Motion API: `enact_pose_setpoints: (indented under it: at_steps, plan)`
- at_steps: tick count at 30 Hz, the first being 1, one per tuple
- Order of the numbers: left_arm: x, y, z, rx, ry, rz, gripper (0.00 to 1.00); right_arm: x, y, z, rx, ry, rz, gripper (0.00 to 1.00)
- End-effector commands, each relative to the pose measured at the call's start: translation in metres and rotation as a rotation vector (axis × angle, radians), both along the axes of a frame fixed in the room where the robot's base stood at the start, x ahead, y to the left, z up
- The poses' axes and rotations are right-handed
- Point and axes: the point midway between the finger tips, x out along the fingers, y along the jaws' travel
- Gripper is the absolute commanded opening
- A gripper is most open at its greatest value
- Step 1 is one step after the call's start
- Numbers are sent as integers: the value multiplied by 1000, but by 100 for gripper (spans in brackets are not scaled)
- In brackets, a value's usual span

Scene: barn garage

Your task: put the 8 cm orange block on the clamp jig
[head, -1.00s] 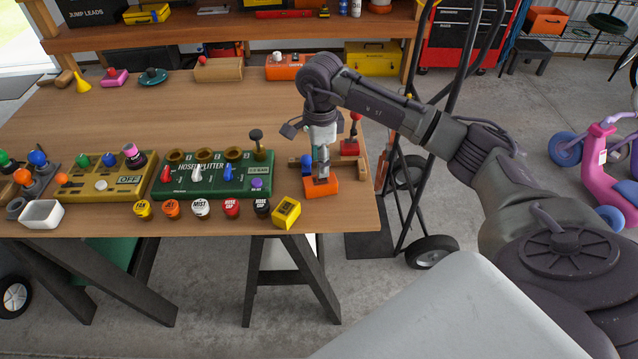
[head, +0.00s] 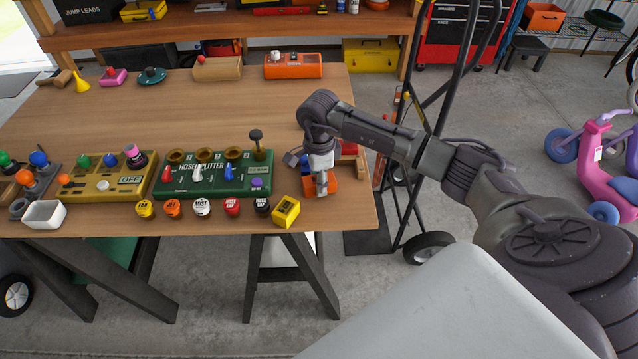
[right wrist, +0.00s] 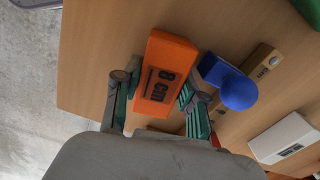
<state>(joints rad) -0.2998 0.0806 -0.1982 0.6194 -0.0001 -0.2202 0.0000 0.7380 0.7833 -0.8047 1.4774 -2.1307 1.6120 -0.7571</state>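The orange block (head: 334,187), marked "8 cm" in the right wrist view (right wrist: 166,70), lies on the wooden table near its front right corner. My right gripper (head: 321,186) is low over it and covers part of it; in the right wrist view its fingers (right wrist: 157,92) stand on either side of the block and look open, with a thin gap on the left. The clamp jig, a wooden bar (right wrist: 262,66) with a blue knob (right wrist: 239,92), is just behind the block; my gripper hides much of it in the head view. My left gripper is not in view.
A yellow block (head: 286,211) and several round labelled caps (head: 201,207) lie along the front edge, left of my gripper. The green hose splitter panel (head: 212,179) stands behind them. The table's right edge is close by. The table's middle is clear.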

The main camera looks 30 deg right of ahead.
Motion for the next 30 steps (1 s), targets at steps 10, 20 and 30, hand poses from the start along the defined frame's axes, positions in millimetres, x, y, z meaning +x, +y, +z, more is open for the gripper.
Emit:
enact_pose_setpoints:
  at_steps: [10,20,30]
  plan:
    - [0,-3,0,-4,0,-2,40,0,0,1,0,0,0,0]
    - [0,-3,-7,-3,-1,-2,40,1,0,24,0,-5,1,0]
    - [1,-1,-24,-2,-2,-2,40,-37,-45,72,-6,-2,-4,0]
